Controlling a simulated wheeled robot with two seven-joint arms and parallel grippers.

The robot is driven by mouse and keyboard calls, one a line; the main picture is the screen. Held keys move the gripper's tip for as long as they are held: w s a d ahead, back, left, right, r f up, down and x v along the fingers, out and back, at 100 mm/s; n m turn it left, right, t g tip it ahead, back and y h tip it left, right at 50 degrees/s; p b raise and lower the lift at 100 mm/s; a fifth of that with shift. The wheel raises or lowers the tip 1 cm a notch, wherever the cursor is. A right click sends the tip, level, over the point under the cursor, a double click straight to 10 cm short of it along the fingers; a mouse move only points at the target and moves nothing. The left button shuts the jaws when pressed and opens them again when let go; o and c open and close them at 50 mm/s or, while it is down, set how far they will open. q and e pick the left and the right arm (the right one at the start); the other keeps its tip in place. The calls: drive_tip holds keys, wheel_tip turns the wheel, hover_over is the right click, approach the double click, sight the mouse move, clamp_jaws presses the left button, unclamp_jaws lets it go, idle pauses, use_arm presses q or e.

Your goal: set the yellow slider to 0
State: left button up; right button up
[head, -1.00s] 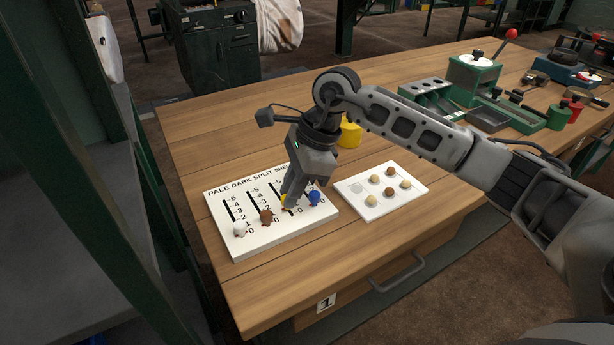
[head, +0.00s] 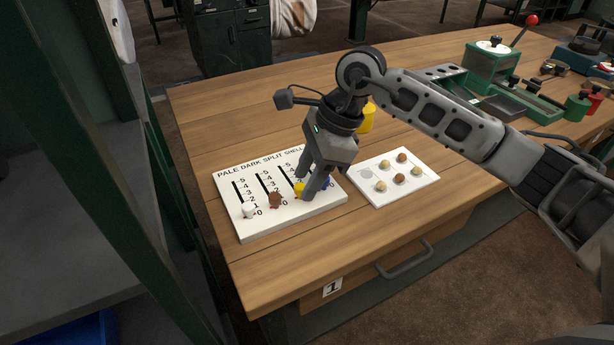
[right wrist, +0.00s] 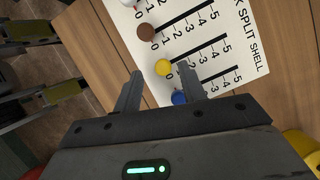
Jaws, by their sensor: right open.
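A white board (head: 250,231) lies on the workbench with numbered slots from 0 to 5. The yellow slider (head: 299,189) stands at the 0 end of its slot; it also shows in the right wrist view (right wrist: 163,67), level with the 0 mark. My right gripper (head: 311,192) is open over the board, close beside the yellow slider. In the right wrist view the yellow knob lies just beyond the gap between its fingertips (right wrist: 160,76). The blue slider (right wrist: 180,97) is close to one finger and mostly hidden in the head view. My left gripper is not in view.
The brown slider (head: 275,200) and white slider (head: 248,210) stand at the low ends of their slots. A white tray (head: 388,201) with several round pieces lies to the right. A yellow object (head: 368,117) stands behind my arm. Green equipment (head: 492,62) fills the back right.

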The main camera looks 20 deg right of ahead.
drive_tip(key=v, duration=1.5)
drive_tip(key=shift+s, duration=0.1)
